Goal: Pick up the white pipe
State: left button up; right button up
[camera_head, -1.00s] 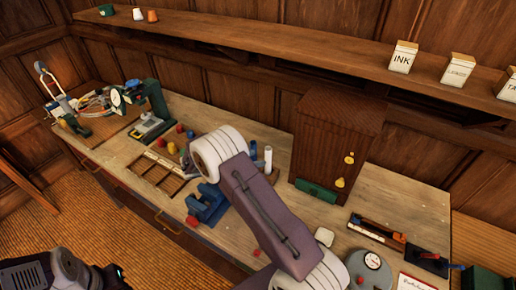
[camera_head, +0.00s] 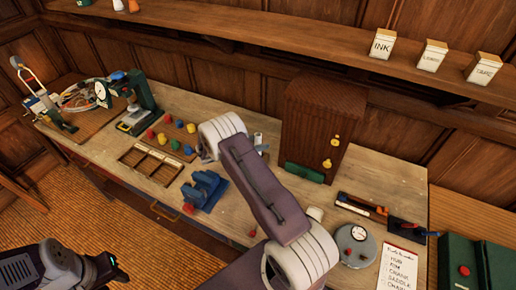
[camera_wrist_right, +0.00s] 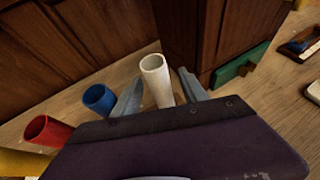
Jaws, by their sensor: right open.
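The white pipe (camera_wrist_right: 157,80) stands upright in the right wrist view, between the two grey fingers of my right gripper (camera_wrist_right: 160,76). The fingers are apart, one on each side of the pipe, and no clear grip on it shows. Whether either finger touches it I cannot tell. In the head view my right arm covers most of this area, and the right gripper is largely hidden behind it.
A blue pipe (camera_wrist_right: 99,99) and a red pipe (camera_wrist_right: 48,133) stand left of the white one. A wooden cabinet (camera_head: 322,125) stands close behind on the right. A blue block-like fixture (camera_head: 204,190) and a divided wooden tray (camera_head: 151,160) lie on the bench.

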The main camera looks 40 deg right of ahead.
grip_shut()
jog(key=shift+a+r, duration=0.1)
